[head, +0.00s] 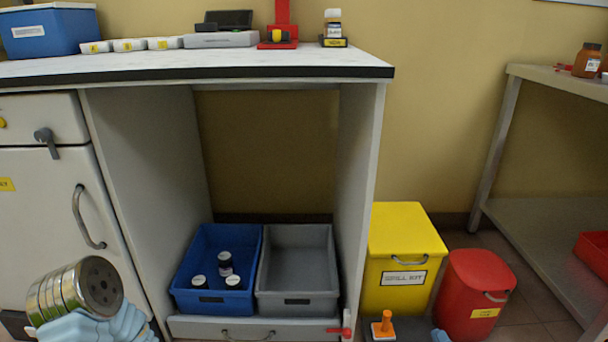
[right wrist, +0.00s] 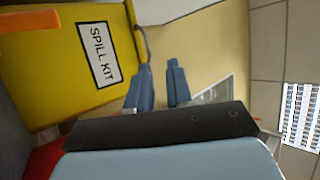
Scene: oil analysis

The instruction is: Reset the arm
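My right gripper (right wrist: 158,88) shows in the right wrist view as two blue-grey fingers standing apart with nothing between them. The yellow spill kit box (right wrist: 60,60) fills the left of that view, beyond the fingers. In the head view only a small blue-grey piece of the right gripper (head: 440,336) shows at the bottom edge, in front of the spill kit box (head: 402,250) and the red bin (head: 476,290). My left arm shows at the bottom left of the head view as a metal joint and light blue links. My left gripper is out of view.
A white-topped bench (head: 230,66) carries several items. Below it stand a blue crate (head: 188,258) with dark bottles and an empty grey crate (head: 296,246). An orange-handled item (head: 385,321) is at the bottom. A shelf unit (head: 540,215) stands at right.

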